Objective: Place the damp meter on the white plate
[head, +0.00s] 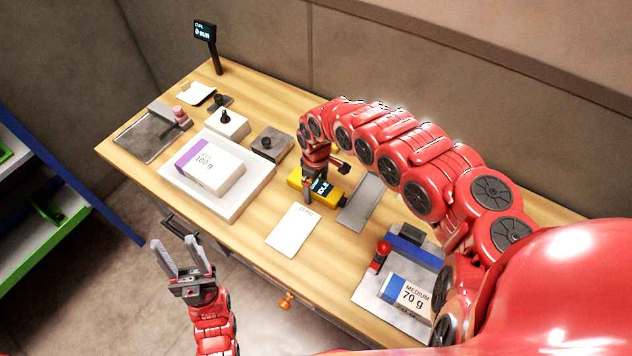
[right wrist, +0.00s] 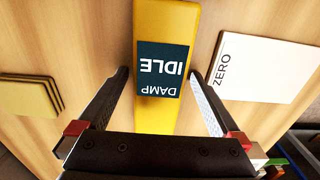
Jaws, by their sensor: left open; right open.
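The damp meter (head: 331,197) is a yellow bar with a dark screen reading DAMP IDLE, lying on the wooden table. In the right wrist view the meter (right wrist: 165,22) lies between the two fingers of my right gripper (right wrist: 158,75), with a gap on each side. In the head view my right gripper (head: 318,178) is over the meter and partly hides it. The white plate (head: 293,230), marked ZERO, lies flat and bare just in front of the meter; it also shows in the right wrist view (right wrist: 265,70). My left gripper (head: 180,256) is open and empty off the table's front edge.
A 100 g ream (head: 210,167) sits on a white platform (head: 225,205) to the left. A 70 g ream (head: 405,294) and a red-knobbed stamp (head: 380,257) are at the right. A grey strip (head: 362,202) lies beside the meter. Yellowish sheets (right wrist: 30,95) lie nearby.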

